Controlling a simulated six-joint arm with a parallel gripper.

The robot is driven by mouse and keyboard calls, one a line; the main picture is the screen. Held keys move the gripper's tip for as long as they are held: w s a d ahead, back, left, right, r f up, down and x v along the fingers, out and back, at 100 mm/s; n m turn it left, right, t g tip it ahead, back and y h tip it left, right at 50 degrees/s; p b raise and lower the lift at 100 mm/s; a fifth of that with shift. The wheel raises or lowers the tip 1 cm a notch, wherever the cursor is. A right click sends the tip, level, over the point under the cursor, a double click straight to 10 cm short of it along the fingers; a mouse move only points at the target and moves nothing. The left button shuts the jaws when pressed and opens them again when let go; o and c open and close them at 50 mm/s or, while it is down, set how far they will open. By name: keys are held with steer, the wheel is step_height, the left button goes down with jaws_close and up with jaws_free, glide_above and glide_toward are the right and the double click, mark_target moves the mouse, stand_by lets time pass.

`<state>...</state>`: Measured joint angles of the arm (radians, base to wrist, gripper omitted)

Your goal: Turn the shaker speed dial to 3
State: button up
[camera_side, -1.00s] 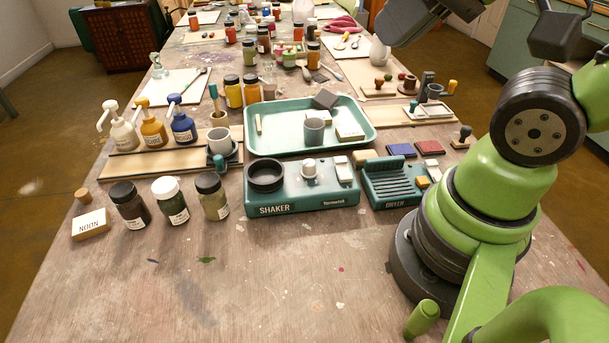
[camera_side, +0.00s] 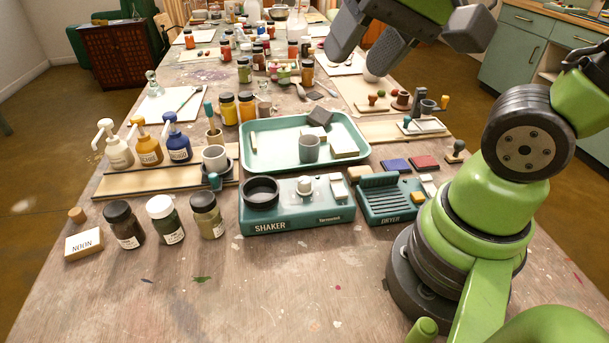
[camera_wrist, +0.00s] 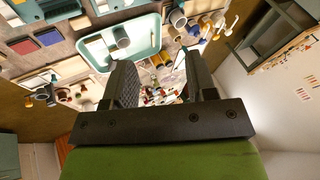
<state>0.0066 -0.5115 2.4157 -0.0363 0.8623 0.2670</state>
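The teal shaker (camera_side: 296,219) stands on the table at mid-picture in the side view. Its round white dial (camera_side: 305,185) is on top, between a black ring holder (camera_side: 260,192) and a pale switch block (camera_side: 338,188). The dial's marks and pointer are too small to read. My gripper (camera_side: 362,58) is high above the table, behind and to the right of the shaker in the picture, well apart from the dial. In the wrist view my gripper (camera_wrist: 163,88) has its two dark fingers spread with nothing between them.
The teal dryer (camera_side: 390,202) stands close right of the shaker. A teal tray (camera_side: 275,160) with a grey cup (camera_side: 309,149) lies behind it. Several jars (camera_side: 166,220) stand to its left, and pump bottles (camera_side: 177,144) farther back. The table front is clear.

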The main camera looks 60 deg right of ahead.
steer(key=w+d+f+m+g+h, duration=0.1)
steer(key=w+d+f+m+g, duration=0.15)
steer(key=w+f+m, duration=0.35)
steer(key=m+g, duration=0.3)
steer(key=m, duration=0.2)
glide_toward(304, 179)
steer(key=shift+h, duration=0.3)
steer(key=f, duration=0.9)
steer(key=shift+w+a+f, duration=0.1)
steer(key=shift+a+f, duration=0.05)
steer(key=shift+a, duration=0.1)
steer(key=shift+c, duration=0.5)
steer(key=c, duration=0.8)
